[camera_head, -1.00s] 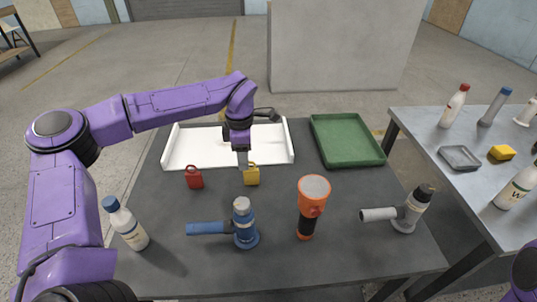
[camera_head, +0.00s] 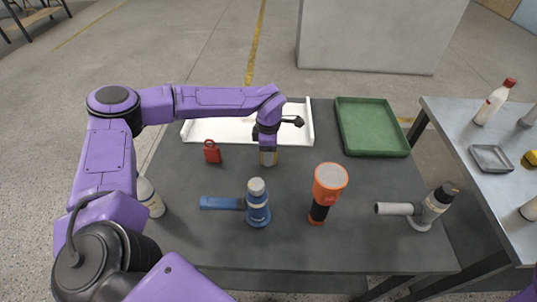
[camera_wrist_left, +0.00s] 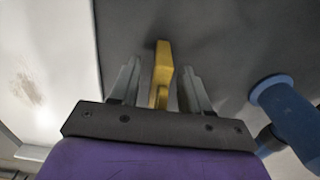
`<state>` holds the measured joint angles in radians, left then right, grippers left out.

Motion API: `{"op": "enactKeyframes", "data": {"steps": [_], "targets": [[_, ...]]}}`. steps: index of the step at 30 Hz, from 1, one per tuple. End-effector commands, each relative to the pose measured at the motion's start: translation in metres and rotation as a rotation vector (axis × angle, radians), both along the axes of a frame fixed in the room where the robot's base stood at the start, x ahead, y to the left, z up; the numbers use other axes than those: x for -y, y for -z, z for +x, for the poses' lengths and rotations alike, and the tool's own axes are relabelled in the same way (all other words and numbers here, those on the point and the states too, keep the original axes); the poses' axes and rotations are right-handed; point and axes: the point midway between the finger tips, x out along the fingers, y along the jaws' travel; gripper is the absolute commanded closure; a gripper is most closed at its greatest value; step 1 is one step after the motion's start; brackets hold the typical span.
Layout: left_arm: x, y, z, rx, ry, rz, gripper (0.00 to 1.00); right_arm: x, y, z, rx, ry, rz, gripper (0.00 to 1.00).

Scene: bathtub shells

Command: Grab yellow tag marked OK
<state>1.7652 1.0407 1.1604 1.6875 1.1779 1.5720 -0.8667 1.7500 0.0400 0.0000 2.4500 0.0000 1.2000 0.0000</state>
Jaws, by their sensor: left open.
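The yellow tag (camera_wrist_left: 162,72) stands between the two fingers of my left gripper (camera_wrist_left: 160,82) in the left wrist view. The fingers are open, with a gap on each side of the tag. In the head view my left gripper (camera_head: 268,158) points down over the yellow tag (camera_head: 269,158), which it mostly hides. The OK marking cannot be read. A red tag (camera_head: 212,152) stands on the dark table to the left of the gripper. My right gripper is not in view.
A white tray (camera_head: 215,130) lies behind the gripper and a green tray (camera_head: 372,127) behind to the right. A blue fitting (camera_head: 257,205), an orange flashlight (camera_head: 328,190) and a grey fitting (camera_head: 425,208) stand in front. A white bottle (camera_head: 150,198) is partly hidden by my left arm.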

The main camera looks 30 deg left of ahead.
Motion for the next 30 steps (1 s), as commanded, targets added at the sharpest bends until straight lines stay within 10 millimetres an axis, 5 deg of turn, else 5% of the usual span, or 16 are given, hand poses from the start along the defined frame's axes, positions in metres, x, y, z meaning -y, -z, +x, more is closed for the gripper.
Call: {"op": "enactKeyframes", "data": {"steps": [3, 8, 20, 25, 30], "targets": [[0.000, 0.000, 0.000, 0.000, 0.000, 0.000, 0.53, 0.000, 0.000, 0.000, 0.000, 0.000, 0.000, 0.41], [0.000, 0.000, 0.000, 0.000, 0.000, 0.000, 1.00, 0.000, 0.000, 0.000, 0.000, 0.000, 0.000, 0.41], [0.000, -0.007, 0.000, 0.001, 0.000, 0.001, 1.00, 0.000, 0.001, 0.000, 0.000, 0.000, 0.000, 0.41], [0.003, -0.036, 0.001, 0.004, 0.002, 0.001, 1.00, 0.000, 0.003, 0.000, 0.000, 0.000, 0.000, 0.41], [0.043, -0.080, 0.005, 0.006, 0.006, 0.002, 1.00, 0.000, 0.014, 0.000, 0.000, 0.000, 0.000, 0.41]]}}
